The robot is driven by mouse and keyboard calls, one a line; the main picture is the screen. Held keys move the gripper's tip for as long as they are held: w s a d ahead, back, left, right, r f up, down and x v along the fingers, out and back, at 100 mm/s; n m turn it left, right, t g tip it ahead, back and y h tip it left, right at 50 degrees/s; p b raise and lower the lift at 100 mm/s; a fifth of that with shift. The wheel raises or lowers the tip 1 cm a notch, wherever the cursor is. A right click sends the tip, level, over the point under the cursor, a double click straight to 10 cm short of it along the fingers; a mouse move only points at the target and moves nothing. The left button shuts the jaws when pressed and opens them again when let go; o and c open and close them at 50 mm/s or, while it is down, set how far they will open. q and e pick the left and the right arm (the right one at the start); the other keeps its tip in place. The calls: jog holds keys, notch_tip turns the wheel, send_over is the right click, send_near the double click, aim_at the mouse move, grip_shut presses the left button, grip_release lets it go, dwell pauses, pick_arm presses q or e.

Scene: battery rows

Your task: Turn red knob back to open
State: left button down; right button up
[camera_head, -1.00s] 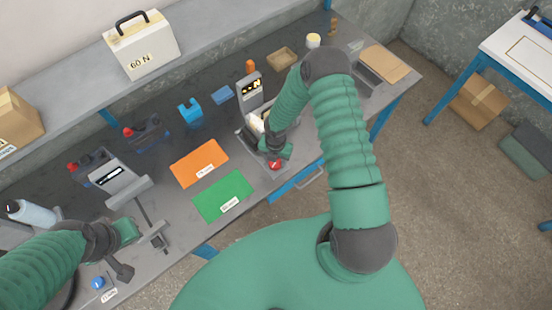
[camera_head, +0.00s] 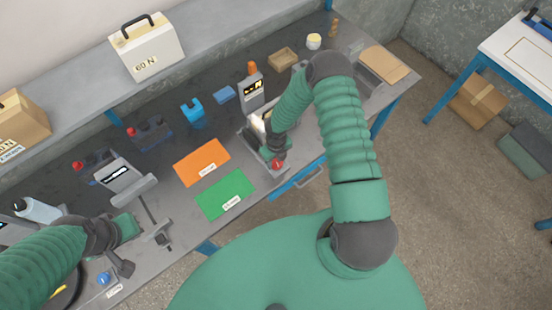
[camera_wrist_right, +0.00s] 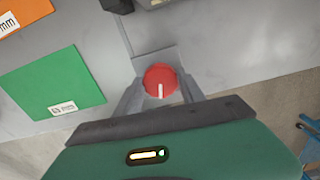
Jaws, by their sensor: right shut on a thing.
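The red knob (camera_head: 277,164) sits at the front edge of the bench, at the foot of the grey device with a small display (camera_head: 251,91). In the right wrist view the red knob (camera_wrist_right: 160,79) is round, with a white mark pointing down toward my gripper. My right gripper (camera_wrist_right: 160,92) has one finger on each side of the knob and is shut on it. In the head view my right gripper (camera_head: 277,154) is at the knob and partly hides the device's base. My left gripper (camera_head: 127,268) is at the lower left, away from the knob; its jaws are unclear.
An orange mat (camera_head: 201,162) and a green mat (camera_head: 225,193) lie left of the knob. A second grey device (camera_head: 119,173) stands near my left arm. A blue knob (camera_head: 103,279) is at the lower left.

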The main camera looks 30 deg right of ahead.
aim_at(276, 162)
jog(key=shift+s+n, duration=0.15)
jog(key=shift+n, duration=1.15)
jog(key=shift+f+n, duration=0.1)
jog(key=shift+n, duration=0.2)
jog(key=o, duration=1.4)
jog(key=shift+c, duration=0.2)
notch_tip(276, 162, up, 17)
jog(key=shift+d+f, duration=0.1)
